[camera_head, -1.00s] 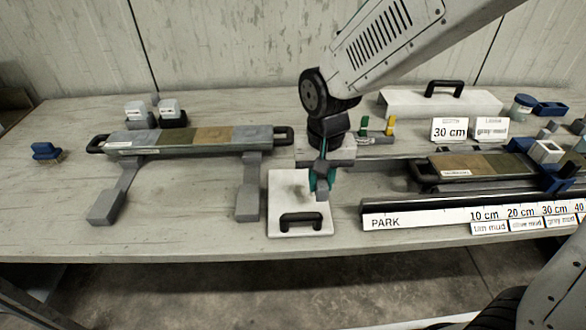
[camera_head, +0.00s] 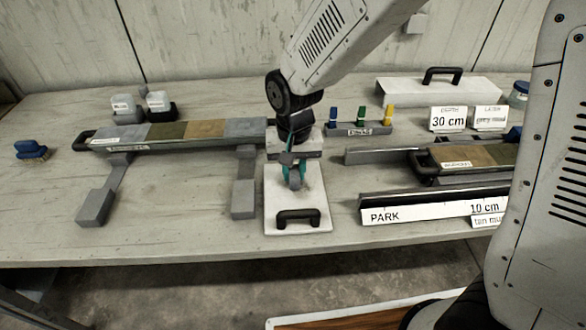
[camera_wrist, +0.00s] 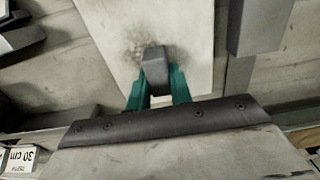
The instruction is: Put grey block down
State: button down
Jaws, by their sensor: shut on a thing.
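My gripper (camera_head: 294,178) has teal fingers and points down over the white board with a black handle (camera_head: 277,205). In the wrist view my gripper (camera_wrist: 158,88) is shut on a small dark grey block (camera_wrist: 155,66). The block sticks out beyond the fingertips, over the pale board (camera_wrist: 105,12), near a dark speckled smudge. I cannot tell whether the block touches the board. In the head view the block is small and partly hidden by the fingers.
A sectioned core tray (camera_head: 120,143) on grey supports stands to the left. The PARK rail (camera_head: 415,212) and another core tray (camera_head: 470,160) are to the right. Colored pegs (camera_head: 361,115) stand behind.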

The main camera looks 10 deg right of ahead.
aim_at(293, 169)
jog(key=shift+f, duration=0.15)
jog(key=c, duration=1.3)
grip_release()
jog(key=shift+o, duration=0.2)
notch_tip(293, 169, up, 12)
jog(key=s+d+r, duration=0.3)
jog(key=s+d, duration=0.1)
jog(key=d, duration=0.3)
jog(key=s+d+r, duration=0.4)
jog(key=s+d, duration=0.1)
jog(key=d, duration=0.1)
jog(key=s+d+t, duration=0.1)
jog(key=s+d, duration=0.6)
jog(key=s, duration=0.4)
jog(key=shift+s+d, duration=0.25)
jog(key=shift+d, duration=0.05)
